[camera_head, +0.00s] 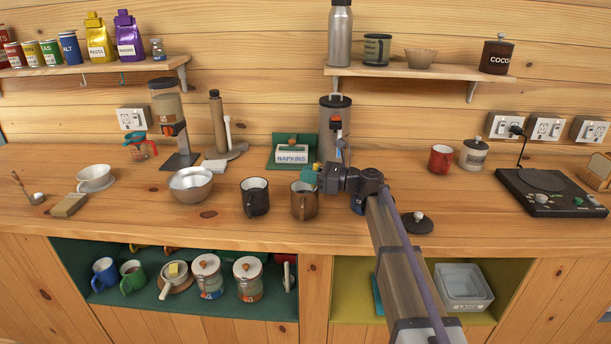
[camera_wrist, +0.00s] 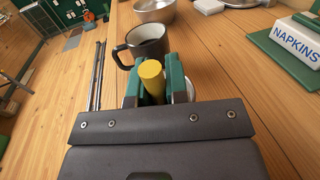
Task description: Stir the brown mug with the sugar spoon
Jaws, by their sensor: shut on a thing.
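The brown mug (camera_head: 304,203) stands upright on the counter, in the middle of the head view. My gripper (camera_head: 311,174) is directly above its mouth. In the wrist view, the green fingers of my gripper (camera_wrist: 152,82) are shut on a yellow cylindrical handle (camera_wrist: 151,70), which I take to be the sugar spoon's. The spoon's lower end is hidden, so I cannot tell how deep it sits in the mug. Only a bit of pale rim shows behind the fingers in the wrist view.
A black mug (camera_head: 255,198) stands close to the left, and shows beyond my fingers in the wrist view (camera_wrist: 150,43). A metal bowl (camera_head: 191,184) is further left. The napkin holder (camera_head: 291,154) and a tall canister (camera_head: 328,112) stand behind. A black lid (camera_head: 417,222) lies right.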

